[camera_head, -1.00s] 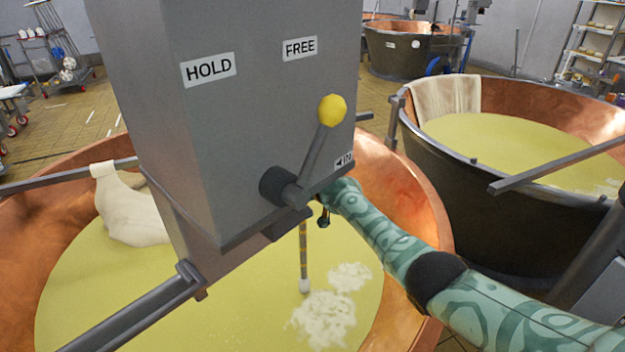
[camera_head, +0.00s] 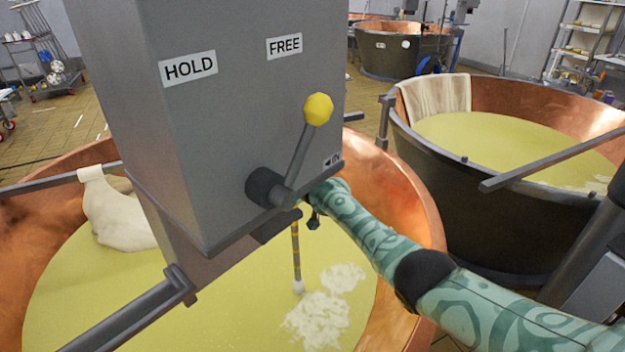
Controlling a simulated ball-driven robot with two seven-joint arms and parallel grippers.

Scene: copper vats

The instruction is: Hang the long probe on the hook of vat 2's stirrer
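The long probe (camera_head: 296,250) is a thin, dark, banded rod with a white tip (camera_head: 298,287). It points down over the yellow liquid beneath the grey stirrer housing (camera_head: 215,120), and its upper end is hidden. My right arm reaches in from the right to the housing's lower right edge. Only a dark bit of my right gripper (camera_head: 313,221) shows there, close beside the probe's visible top. Its fingers are hidden, so I cannot tell whether they grip the probe. I cannot make out a hook. My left gripper is not in view.
The housing carries HOLD and FREE labels and a yellow-knobbed lever (camera_head: 318,108) tilted toward FREE. The copper vat (camera_head: 405,205) surrounds the liquid, with a pale cloth (camera_head: 115,212) at left. Another vat (camera_head: 450,205) stands at right, with a bar (camera_head: 550,160) across it.

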